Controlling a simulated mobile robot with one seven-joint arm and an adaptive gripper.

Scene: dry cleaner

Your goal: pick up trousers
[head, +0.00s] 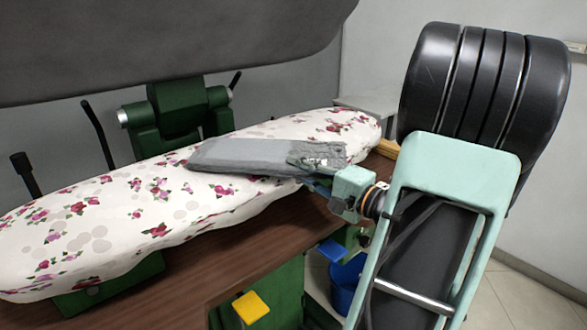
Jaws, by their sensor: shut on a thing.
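The grey trousers (240,156) lie folded flat on the floral pressing board (120,214), toward its right half. My gripper (318,165) is at the right end of the trousers, at the board's front edge, and is shut on them. The fingertips are small in view and partly hidden by the cloth. The trousers still rest on the board along most of their length.
A large grey press head (180,50) hangs above and behind the board. Green press parts (165,115) and dark levers stand behind it. Below are a brown wooden surface (190,280), a yellow pedal (250,307), a blue pedal (332,250) and a blue bucket (347,280).

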